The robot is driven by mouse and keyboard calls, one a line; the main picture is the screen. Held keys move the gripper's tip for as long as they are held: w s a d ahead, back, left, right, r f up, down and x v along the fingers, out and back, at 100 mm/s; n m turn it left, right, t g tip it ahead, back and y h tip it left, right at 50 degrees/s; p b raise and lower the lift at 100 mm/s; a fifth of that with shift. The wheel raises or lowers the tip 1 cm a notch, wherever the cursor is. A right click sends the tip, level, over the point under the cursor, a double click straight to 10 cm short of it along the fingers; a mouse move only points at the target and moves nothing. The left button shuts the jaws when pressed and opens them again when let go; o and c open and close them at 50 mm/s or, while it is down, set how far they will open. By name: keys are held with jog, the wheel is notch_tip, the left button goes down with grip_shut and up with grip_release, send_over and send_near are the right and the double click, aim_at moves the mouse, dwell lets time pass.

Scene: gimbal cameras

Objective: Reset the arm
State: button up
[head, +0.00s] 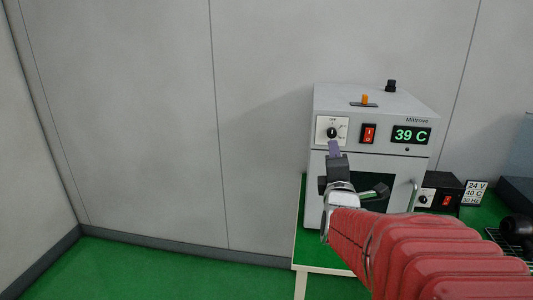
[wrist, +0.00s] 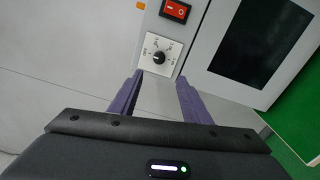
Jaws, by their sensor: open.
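My arm, in a red ribbed cover, reaches from the lower right of the head view. My gripper (head: 335,150) is at its end, in front of the grey oven-like machine (head: 385,100). In the wrist view my gripper (wrist: 158,85) has two purple fingers apart with nothing between them. Just beyond the fingertips is a black rotary knob (wrist: 159,57) on a white dial plate. The knob also shows in the head view (head: 332,132), just above the fingertips. I cannot tell whether a finger touches the plate.
The machine has a red switch (head: 368,133), a green display (head: 411,135) reading 39 C and a door handle (head: 412,195). A small black control box (head: 440,191) stands to its right on the green-topped table (head: 312,255). Open floor (head: 150,270) lies to the left.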

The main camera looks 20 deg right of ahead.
dwell(0.5)
jog(key=s+a+f+m+g+y, duration=0.25)
jog(key=a+f+m, duration=0.2)
jog(key=f, duration=0.25)
jog(key=s+a+f+m+g+y, duration=0.2)
jog(key=a+f+m+g+y, duration=0.15)
jog(key=f+m, duration=0.35)
jog(key=s+a+m+g+y, duration=0.1)
jog(key=s+a+y, duration=0.1)
jog(key=s+a, duration=0.5)
jog(key=s+a+g+y, duration=0.2)
jog(key=s+a, duration=0.6)
jog(key=a, duration=0.7)
jog(key=shift+m+g, duration=0.3)
jog(key=shift+m, duration=0.05)
jog(key=shift+s, duration=0.1)
jog(key=shift+c, duration=0.4)
